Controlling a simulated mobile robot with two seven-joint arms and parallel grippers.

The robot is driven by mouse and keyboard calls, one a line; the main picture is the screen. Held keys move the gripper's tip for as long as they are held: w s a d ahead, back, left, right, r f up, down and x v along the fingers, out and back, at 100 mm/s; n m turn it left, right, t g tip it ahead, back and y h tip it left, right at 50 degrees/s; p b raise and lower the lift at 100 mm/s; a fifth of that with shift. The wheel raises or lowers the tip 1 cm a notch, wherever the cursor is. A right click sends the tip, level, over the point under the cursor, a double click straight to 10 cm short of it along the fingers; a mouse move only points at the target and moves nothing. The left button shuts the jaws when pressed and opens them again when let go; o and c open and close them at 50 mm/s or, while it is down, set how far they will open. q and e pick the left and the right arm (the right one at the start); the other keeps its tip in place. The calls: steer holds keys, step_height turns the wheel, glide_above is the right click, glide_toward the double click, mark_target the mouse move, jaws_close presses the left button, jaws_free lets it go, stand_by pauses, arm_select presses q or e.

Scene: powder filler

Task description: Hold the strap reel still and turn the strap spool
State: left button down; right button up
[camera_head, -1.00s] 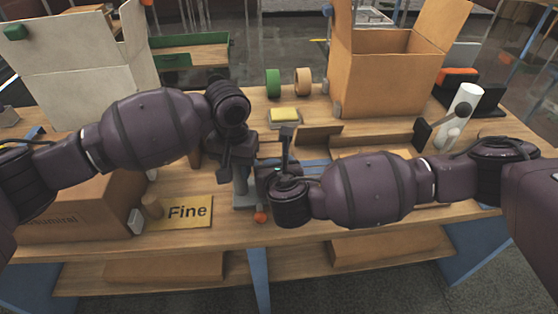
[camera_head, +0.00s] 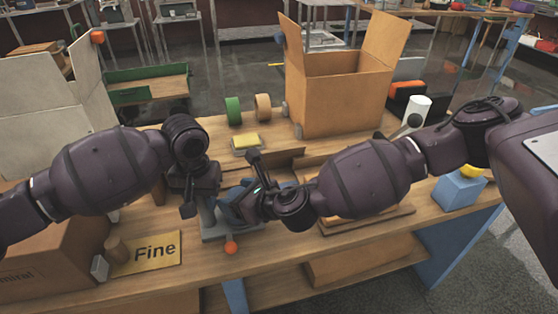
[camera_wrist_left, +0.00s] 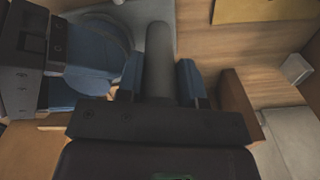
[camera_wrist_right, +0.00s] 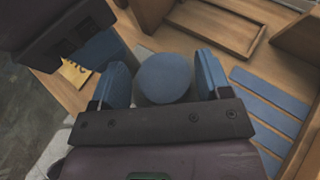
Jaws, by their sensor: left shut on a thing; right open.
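The strap reel has a grey base (camera_head: 218,232) on the table with a grey post (camera_wrist_left: 160,58), which shows in the left wrist view. My left gripper (camera_wrist_left: 160,82) is shut on this post, one finger on each side. A blue round strap spool (camera_wrist_left: 97,48) sits beside the post. In the right wrist view a round blue-grey end of the spool (camera_wrist_right: 165,78) lies between the fingers of my right gripper (camera_wrist_right: 162,80), which is open with a gap on each side. In the head view my wrists hide much of the reel.
A "Fine" sign (camera_head: 148,253) lies at left beside a brown box (camera_head: 45,265). An open cardboard box (camera_head: 335,90) stands behind, near green and tan rolls (camera_head: 233,111) and a yellow block (camera_head: 245,141). A blue box (camera_head: 458,190) stands at right.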

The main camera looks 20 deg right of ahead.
steer(key=shift+w+n+g+y, duration=0.1)
steer(key=shift+n+g+y, duration=1.2)
steer(key=shift+n+g, duration=0.25)
steer(key=shift+d+f+n+g+y, duration=0.1)
steer(key=shift+n+g+y, duration=0.7)
steer(key=shift+n+g, duration=1.15)
steer(key=n+g, duration=0.6)
steer(key=shift+g, duration=0.4)
steer(key=shift+w+d+n+g, duration=0.1)
steer(key=shift+w+n+g, duration=0.05)
steer(key=shift+n+g, duration=0.4)
steer(key=v, duration=1.1)
steer(key=shift+d+r, duration=0.25)
steer(key=shift+r, duration=0.1)
